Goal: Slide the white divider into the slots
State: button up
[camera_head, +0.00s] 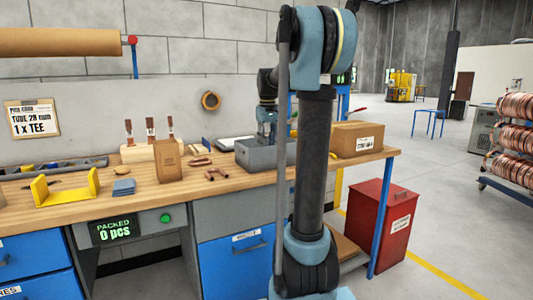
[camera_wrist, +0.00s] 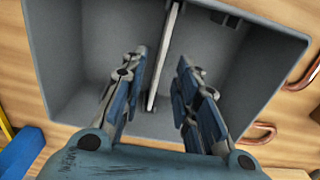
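The white divider (camera_wrist: 168,45) shows edge-on as a thin pale strip inside the grey bin (camera_wrist: 60,70) in the wrist view. It runs from the bin's far side toward the near wall, with open space on both sides. My gripper (camera_wrist: 161,62) is open above the bin, one finger on each side of the divider, with visible gaps. I cannot tell whether the divider's lower edges sit in slots. In the head view my gripper (camera_head: 267,128) is over the grey bin (camera_head: 258,156) on the bench, and the arm hides the bin's right part.
The wooden bench (camera_head: 120,207) holds copper fittings (camera_head: 215,174), a brown packet (camera_head: 168,160) and a yellow holder (camera_head: 66,190) left of the bin. A cardboard box (camera_head: 357,139) stands to the right. In the wrist view, copper tubes (camera_wrist: 262,133) lie close outside the bin.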

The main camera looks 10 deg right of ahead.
notch_tip(320, 180, up, 8)
jog(key=shift+f, duration=0.15)
dwell(0.5)
